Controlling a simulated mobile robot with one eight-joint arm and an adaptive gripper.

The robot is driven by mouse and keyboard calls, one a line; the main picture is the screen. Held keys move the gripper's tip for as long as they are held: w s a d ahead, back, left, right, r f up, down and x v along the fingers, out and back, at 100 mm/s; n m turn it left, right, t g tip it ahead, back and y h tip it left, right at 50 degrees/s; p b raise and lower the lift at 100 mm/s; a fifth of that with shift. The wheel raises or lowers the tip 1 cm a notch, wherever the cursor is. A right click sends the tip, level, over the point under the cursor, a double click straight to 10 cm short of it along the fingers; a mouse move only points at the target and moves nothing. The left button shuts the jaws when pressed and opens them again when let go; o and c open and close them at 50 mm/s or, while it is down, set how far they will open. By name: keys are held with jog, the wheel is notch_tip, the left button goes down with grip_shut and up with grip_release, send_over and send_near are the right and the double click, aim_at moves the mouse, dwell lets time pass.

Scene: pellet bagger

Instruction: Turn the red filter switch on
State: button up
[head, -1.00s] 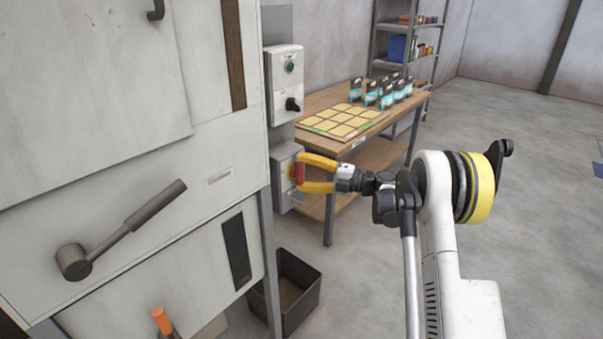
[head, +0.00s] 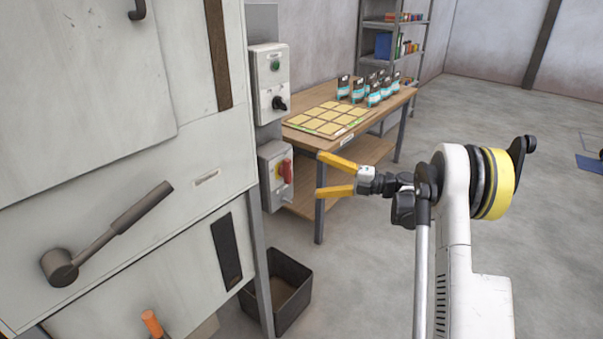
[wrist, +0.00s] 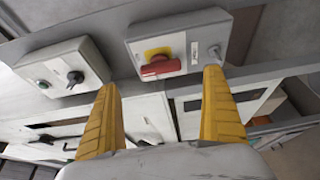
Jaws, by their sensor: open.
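The red filter switch (head: 286,171) is a red rotary handle on a yellow plate, on the lower grey box (head: 269,189) at the machine's side. In the head view the handle stands upright. In the wrist view the red switch (wrist: 160,67) lies ahead of and between my fingers, with the yellow plate beside it. My gripper (head: 318,176) has yellow fingers spread apart and empty. It is to the right of the switch, with a clear gap, and does not touch it.
Above is another box (head: 269,85) with a green button and a black knob. A wooden table (head: 375,118) with a card sheet and several pouches stands behind my gripper. A black bin (head: 290,290) is on the floor below. Open floor lies to the right.

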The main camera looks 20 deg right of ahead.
jog(key=v, duration=0.2)
jog(key=shift+s+d, duration=0.2)
jog(key=shift+d, duration=0.15)
